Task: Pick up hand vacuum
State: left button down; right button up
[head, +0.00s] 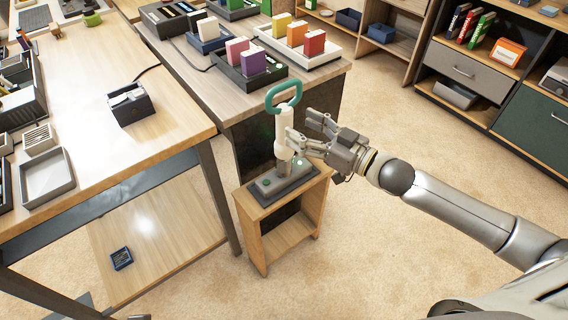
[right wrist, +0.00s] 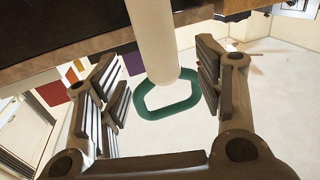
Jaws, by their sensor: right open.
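The hand vacuum (head: 281,130) has a white body and a green loop handle (head: 284,90). It stands upright in a grey dock (head: 283,183) on a small wooden stand (head: 252,228). My right gripper (head: 304,132) is at the right side of the white body, at mid height, with its fingers open. In the right wrist view the white body (right wrist: 154,35) lies between the two open finger sets (right wrist: 158,78), with gaps on both sides. The green handle (right wrist: 167,113) also shows there. My left gripper is not in view.
A desk (head: 188,84) with colored blocks in trays stands close behind the stand. A wooden table (head: 85,115) with an open grey tray (head: 48,178) and a black box (head: 130,104) is at the left. Shelves (head: 478,115) stand at the upper right. Carpet right of the stand is clear.

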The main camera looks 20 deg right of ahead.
aim_at(291, 121)
jog(key=shift+x, duration=0.8)
jog(key=x, duration=0.3)
jog(key=shift+r+b, duration=0.3)
jog(key=shift+b, duration=0.1)
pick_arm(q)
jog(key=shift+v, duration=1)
pick_arm(e)
jog(key=shift+w+a, duration=0.4)
jog(key=shift+w, duration=0.15)
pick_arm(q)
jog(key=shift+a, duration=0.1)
pick_arm(e)
jog(key=shift+c, duration=0.4)
jog(key=c, duration=0.9)
jog(key=shift+r, duration=0.1)
jog(key=shift+c, duration=0.7)
jog(key=shift+r, duration=0.15)
